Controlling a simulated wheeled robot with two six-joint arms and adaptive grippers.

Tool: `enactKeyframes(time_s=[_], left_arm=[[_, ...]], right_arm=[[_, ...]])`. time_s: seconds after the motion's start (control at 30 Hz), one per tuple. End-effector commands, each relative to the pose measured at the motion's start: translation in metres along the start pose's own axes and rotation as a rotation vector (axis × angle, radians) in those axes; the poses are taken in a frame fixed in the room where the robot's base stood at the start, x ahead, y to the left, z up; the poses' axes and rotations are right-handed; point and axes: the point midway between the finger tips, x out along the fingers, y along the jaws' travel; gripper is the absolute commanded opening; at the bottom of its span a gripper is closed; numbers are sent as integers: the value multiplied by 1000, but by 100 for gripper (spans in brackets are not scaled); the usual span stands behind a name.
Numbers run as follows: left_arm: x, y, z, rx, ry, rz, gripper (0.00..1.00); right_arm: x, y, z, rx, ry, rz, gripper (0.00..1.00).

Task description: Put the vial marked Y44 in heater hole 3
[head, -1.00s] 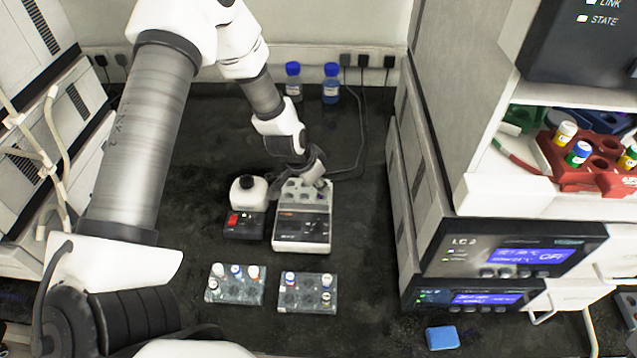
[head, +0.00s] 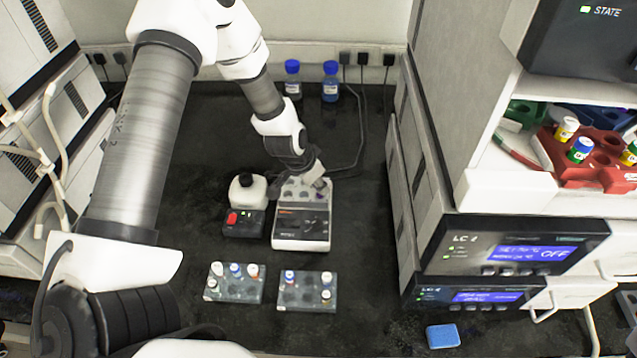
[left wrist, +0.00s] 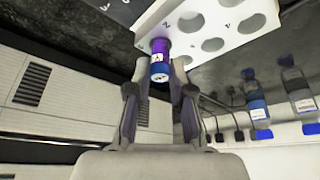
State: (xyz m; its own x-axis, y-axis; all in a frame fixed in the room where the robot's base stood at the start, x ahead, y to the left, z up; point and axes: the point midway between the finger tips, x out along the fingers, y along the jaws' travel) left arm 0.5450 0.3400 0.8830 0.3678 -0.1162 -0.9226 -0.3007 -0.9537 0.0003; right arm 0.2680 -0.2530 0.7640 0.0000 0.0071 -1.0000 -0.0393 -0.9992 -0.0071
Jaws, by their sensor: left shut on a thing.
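In the left wrist view, the gripper (left wrist: 160,84) is shut on a vial (left wrist: 160,60) with a blue end and a purple section. The vial's far end meets the heater's white top (left wrist: 247,37) in the picture. I cannot tell whether it is inside a hole. Its mark is not readable, and the hole numbers are too small to be sure of. Several open holes show beside it. My right gripper is not in view.
Two vial racks, a left one (head: 232,292) and a right one (head: 306,294), stand in front of the heater. Blue-capped bottles (head: 330,85) stand behind. Instruments (head: 500,255) bound the right.

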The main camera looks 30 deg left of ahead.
Motion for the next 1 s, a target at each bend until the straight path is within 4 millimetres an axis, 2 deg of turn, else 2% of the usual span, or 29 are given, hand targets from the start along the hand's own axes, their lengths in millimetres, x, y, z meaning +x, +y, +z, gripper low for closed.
enactKeyframes(time_s=[0.5,0.8,0.83,0.87,0.9,1.0], left_arm=[[13,0,5,-1,0,0,0],[13,0,5,0,0,0,0],[13,0,5,0,0,0,31],[13,0,5,0,0,0,42],[13,0,5,0,0,0,50],[13,0,5,0,0,0,50]], right_arm=[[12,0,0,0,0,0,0],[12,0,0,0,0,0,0],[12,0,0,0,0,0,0],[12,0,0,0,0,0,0],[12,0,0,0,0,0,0],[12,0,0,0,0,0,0]])
